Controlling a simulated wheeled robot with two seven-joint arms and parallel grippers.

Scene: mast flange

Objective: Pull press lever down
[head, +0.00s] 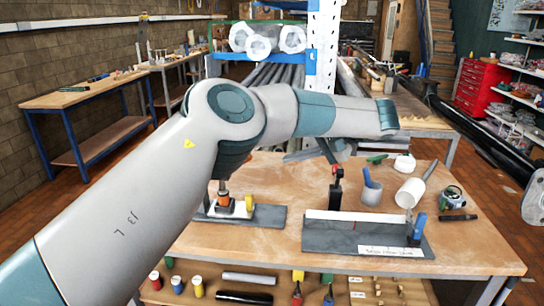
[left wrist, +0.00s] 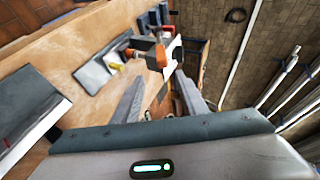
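An orange-and-dark upright device (head: 224,198) stands on a small grey base (head: 268,215) with a white plate and a yellow knob (head: 249,202). My left arm partly hides it. The device shows its orange part (left wrist: 157,57) in the left wrist view, beyond the fingers. A black lever-like piece with a red part (head: 336,188) stands behind a grey plate with a white bar. I cannot tell for sure which is the press lever. My right gripper is not in view.
The grey plate (head: 340,238) with a white bar and label lies at the table's front right. A grey cup (head: 371,192), a tipped white cylinder (head: 409,192) and a tape roll (head: 452,197) stand to the right. Bare wood (head: 460,245) lies at the front right.

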